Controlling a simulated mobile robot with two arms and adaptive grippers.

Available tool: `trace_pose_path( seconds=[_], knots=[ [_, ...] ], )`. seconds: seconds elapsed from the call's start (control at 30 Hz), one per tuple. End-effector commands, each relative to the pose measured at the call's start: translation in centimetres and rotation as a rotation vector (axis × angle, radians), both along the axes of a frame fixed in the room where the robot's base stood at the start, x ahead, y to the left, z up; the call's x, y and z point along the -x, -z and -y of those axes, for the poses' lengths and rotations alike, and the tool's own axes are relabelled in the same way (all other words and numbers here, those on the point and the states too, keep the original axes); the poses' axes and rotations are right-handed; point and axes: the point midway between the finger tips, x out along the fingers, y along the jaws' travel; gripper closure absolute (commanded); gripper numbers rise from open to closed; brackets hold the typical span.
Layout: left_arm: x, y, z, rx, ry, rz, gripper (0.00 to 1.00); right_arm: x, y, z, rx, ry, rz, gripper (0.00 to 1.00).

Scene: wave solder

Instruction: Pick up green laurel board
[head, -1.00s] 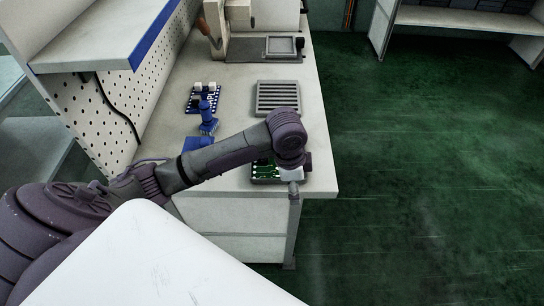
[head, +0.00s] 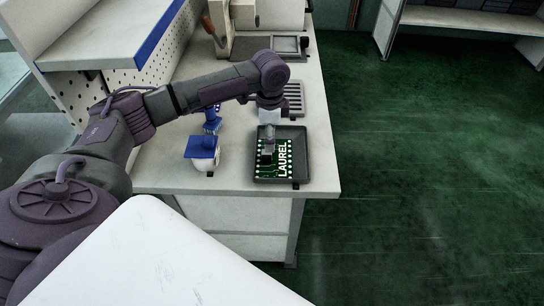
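The green laurel board (head: 283,160), with white LAUREL lettering and pale pads along its edges, lies in a dark tray (head: 302,172) near the front right corner of the bench. My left gripper (head: 268,145) points down from the wrist, over the left part of the board. Its fingers are small and grey against the board, so I cannot tell whether they touch it or how far apart they are. My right gripper is not in view.
A white object with a blue top (head: 202,153) and a blue upright tool (head: 212,118) stand left of the tray. A slotted grey rack (head: 294,98) lies behind it. A press-like machine (head: 233,20) stands at the back. The bench's right edge is close to the tray.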

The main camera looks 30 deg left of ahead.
Motion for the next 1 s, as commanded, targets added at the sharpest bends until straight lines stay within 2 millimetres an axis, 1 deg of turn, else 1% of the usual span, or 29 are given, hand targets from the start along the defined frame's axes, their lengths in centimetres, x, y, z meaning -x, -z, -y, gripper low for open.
trace_pose_path(
  seconds=[0.03,0.1,0.27,0.33,0.5,0.6,0.7,0.87,0.9,0.97,1.0],
  knots=[
    [0.0,0.8,0.0,0.0,0.0,-0.002,0.27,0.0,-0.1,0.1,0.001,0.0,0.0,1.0],
    [0.0,1.6,0.0,0.001,0.0,-0.002,0.27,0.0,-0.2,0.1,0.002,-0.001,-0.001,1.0],
    [0.0,2.6,0.0,0.0,0.001,0.0,0.27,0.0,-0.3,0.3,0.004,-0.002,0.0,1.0],
    [0.0,3.2,0.0,0.001,0.0,-0.001,0.27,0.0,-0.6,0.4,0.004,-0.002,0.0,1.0],
    [0.1,5.9,-0.1,0.0,0.0,-0.002,0.27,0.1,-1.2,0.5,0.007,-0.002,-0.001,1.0],
    [0.0,7.0,0.0,0.001,0.001,-0.001,0.27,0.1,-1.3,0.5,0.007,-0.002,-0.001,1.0],
    [0.0,7.5,0.0,0.0,0.001,0.001,0.27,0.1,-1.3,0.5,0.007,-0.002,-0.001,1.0],
    [0.0,7.5,-0.1,0.0,0.001,0.001,0.27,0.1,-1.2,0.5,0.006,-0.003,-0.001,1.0],
    [0.0,7.5,-0.1,0.0,0.001,0.001,0.29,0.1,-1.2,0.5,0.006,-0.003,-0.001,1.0],
    [0.0,7.5,-0.1,0.0,0.001,0.001,0.39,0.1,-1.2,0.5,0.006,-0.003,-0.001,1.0],
    [0.0,7.5,-0.1,0.0,0.001,0.001,0.45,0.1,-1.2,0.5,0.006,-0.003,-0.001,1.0]
  ],
)
